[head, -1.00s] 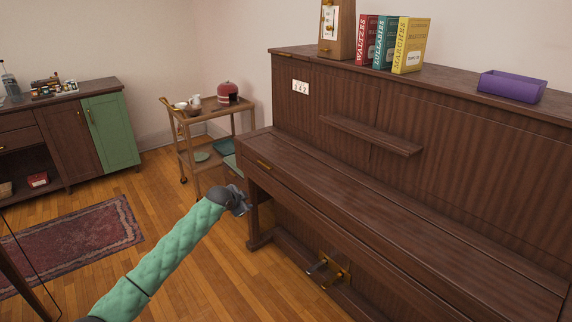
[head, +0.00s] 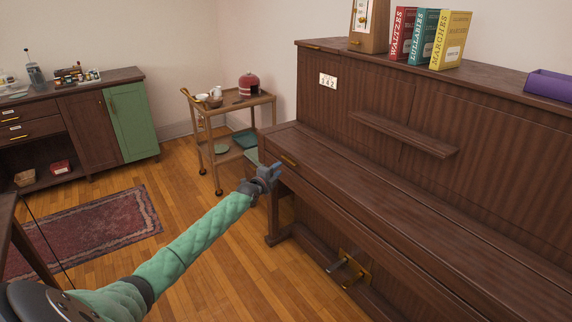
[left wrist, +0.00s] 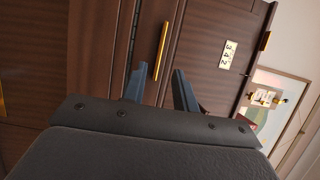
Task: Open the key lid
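The brown upright piano stands at the right in the head view. Its key lid (head: 400,220) is closed and lies flat. A small brass handle (head: 288,160) is at the lid's left end, and it also shows in the left wrist view (left wrist: 161,50). My left gripper (head: 272,170) is just left of and below the handle, close to the lid's front left corner. In the left wrist view its two blue fingers (left wrist: 157,86) are apart with nothing between them, and the handle lies beyond the fingertips. My right gripper is not in view.
A wooden trolley (head: 238,101) with dishes and a red pot stands behind the piano's left end. Books (head: 428,37) and a purple box (head: 550,86) sit on the piano top. Brass pedals (head: 347,267) stick out below. Floor left of the piano is open, with a rug (head: 85,228).

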